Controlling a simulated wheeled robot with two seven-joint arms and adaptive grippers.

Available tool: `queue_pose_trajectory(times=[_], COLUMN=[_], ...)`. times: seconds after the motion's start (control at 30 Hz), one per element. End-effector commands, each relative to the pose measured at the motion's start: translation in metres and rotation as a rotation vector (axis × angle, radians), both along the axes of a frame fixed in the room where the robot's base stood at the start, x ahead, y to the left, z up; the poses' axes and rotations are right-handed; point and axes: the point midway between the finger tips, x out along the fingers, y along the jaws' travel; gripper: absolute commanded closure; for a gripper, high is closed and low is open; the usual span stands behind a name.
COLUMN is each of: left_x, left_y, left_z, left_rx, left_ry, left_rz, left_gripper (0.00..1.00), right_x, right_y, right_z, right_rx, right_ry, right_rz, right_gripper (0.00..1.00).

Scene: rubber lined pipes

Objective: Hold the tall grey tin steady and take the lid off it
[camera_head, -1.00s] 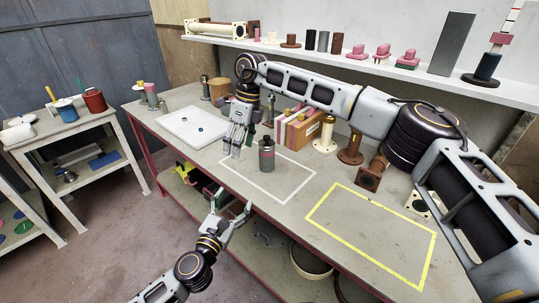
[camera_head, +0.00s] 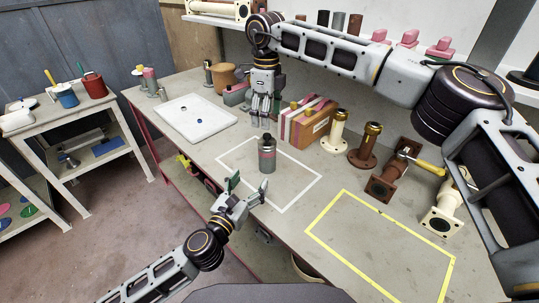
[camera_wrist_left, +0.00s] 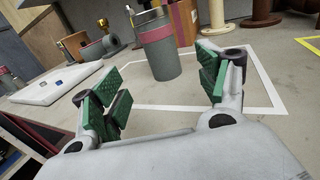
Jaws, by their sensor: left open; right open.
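The tall grey tin (camera_head: 267,157) stands upright inside the white taped outline on the bench, with a reddish band near its top. Its lid (camera_head: 267,139) is on top. My left gripper (camera_head: 243,193) is open and empty, in front of the tin and a little to its left, apart from it. In the left wrist view the tin (camera_wrist_left: 158,50) stands beyond and between the open green-padded fingers (camera_wrist_left: 160,88).
A white tray (camera_head: 175,124) lies left on the bench. Striped blocks (camera_head: 297,122) and brown and cream flanged pipes (camera_head: 366,148) stand behind and right of the tin. A yellow taped outline (camera_head: 330,253) at right is empty. A side table (camera_head: 50,122) stands at far left.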

Motion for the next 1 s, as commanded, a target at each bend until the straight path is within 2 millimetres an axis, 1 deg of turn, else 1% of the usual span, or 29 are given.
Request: queue_pose_trajectory(times=[0.57, 0.77, 1.0], left_x=[0.002, 0.01, 0.025], left_y=[-0.001, -0.004, -0.011], left_z=[0.0, 0.0, 0.001], left_rx=[-0.001, 0.0, 0.0], left_ry=[0.0, -0.001, -0.001], left_rz=[0.0, 0.0, 0.0], left_gripper=[0.26, 0.26, 0.26], right_x=[0.0, 0.0, 0.0], right_y=[0.0, 0.0, 0.0], right_z=[0.0, 0.0, 0.0], right_rx=[-0.001, -0.001, -0.001], right_ry=[-0.001, -0.001, -0.001], right_rz=[0.0, 0.0, 0.0], right_gripper=[0.29, 0.29, 0.29])
